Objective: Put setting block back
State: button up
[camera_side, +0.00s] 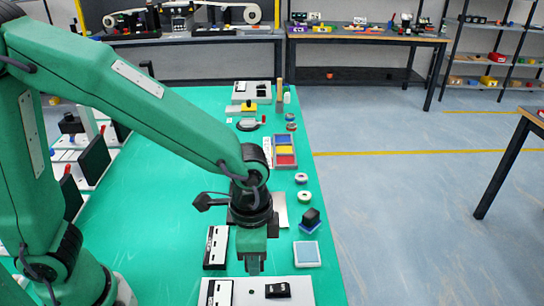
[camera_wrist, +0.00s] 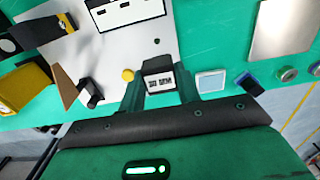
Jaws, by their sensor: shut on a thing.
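The setting block (camera_wrist: 159,76) is a small pale block with a dark-edged face and black printed marks, seen in the wrist view. My gripper (camera_wrist: 160,88) has its two green fingers on either side of it and is shut on it. In the side view, my gripper (camera_side: 253,266) points down just behind the light grey plate (camera_side: 245,292) at the front of the green bench. The block is not clearly seen there, and I cannot tell its height above the bench.
A yellow knob (camera_wrist: 128,74) is close beside the left finger in the wrist view. A black fitting (camera_side: 278,290) sits on the plate. A black-and-white unit (camera_side: 216,248) stands left of my gripper, a pale blue pad (camera_side: 307,253) right. A black stamp-like object (camera_side: 310,217) is behind the pad.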

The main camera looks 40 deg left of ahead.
jog(key=w+a+f, duration=0.2)
jog(key=w, duration=0.1)
jog(key=w+a+f, duration=0.2)
jog(key=w+a, duration=0.1)
jog(key=w+a+f, duration=0.2)
jog(key=w+f, duration=0.1)
jog(key=shift+a, duration=0.3)
jog(key=shift+f, duration=0.1)
jog(key=shift+f, duration=1.9)
jog(key=shift+f, duration=0.2)
jog(key=o, duration=1.1)
jog(key=shift+r, duration=0.15)
notch_tip(320, 180, up, 12)
